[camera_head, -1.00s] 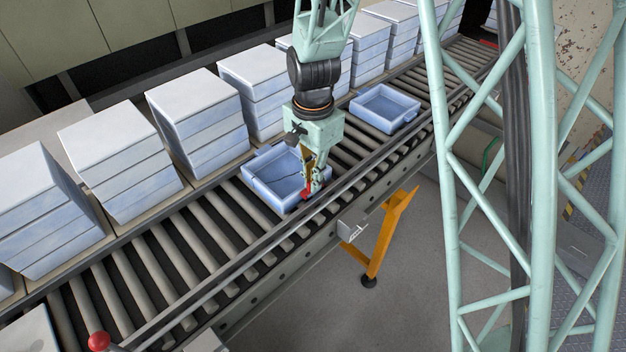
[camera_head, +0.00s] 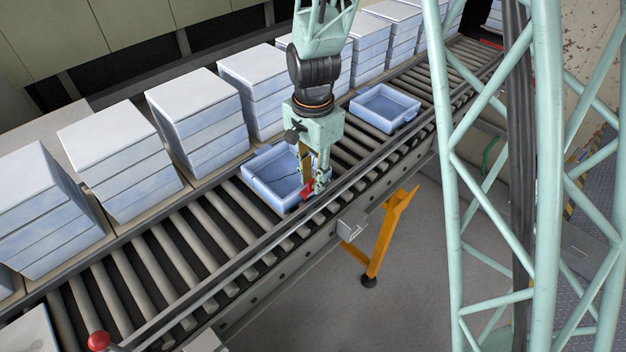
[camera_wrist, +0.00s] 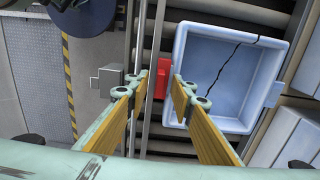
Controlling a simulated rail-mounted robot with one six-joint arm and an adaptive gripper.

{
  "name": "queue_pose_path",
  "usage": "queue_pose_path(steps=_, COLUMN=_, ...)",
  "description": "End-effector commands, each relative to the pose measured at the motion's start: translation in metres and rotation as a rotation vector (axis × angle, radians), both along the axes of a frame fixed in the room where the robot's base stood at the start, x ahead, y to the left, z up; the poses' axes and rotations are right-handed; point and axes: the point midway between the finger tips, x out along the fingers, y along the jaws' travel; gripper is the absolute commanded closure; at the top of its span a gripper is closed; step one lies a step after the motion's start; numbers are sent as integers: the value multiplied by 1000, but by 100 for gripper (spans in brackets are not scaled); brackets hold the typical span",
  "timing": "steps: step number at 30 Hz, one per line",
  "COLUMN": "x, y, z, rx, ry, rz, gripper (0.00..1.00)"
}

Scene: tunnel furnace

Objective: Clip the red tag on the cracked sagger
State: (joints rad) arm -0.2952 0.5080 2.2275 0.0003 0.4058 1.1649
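The cracked sagger (camera_head: 262,190) is a blue open box on the rollers under my gripper. In the wrist view, the cracked sagger (camera_wrist: 193,60) shows a dark crack running across its floor and up to the rim. The red tag (camera_wrist: 163,76) is at the sagger's left wall in that view; it seems to touch the rim. In the head view the red tag (camera_head: 309,189) is at the near wall, partly hidden by the fingers. My gripper (camera_wrist: 162,80) is open, its fingers standing apart on either side of the tag, with a visible gap on the left.
Another blue open sagger (camera_head: 385,108) stands farther up the roller conveyor (camera_head: 185,250). Stacks of blue saggers (camera_head: 197,120) line the conveyor's far side. A metal side rail (camera_head: 270,240) runs along the near edge, with a small grey bracket (camera_head: 352,230) outside it.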

Motion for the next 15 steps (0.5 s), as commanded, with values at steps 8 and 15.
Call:
queue_pose_path(steps=8, x=0, y=0, z=23, rx=0, ry=-1, rz=0, gripper=78)
queue_pose_path(steps=15, x=1, y=0, z=49, rx=1, ry=-3, rz=0, gripper=78)
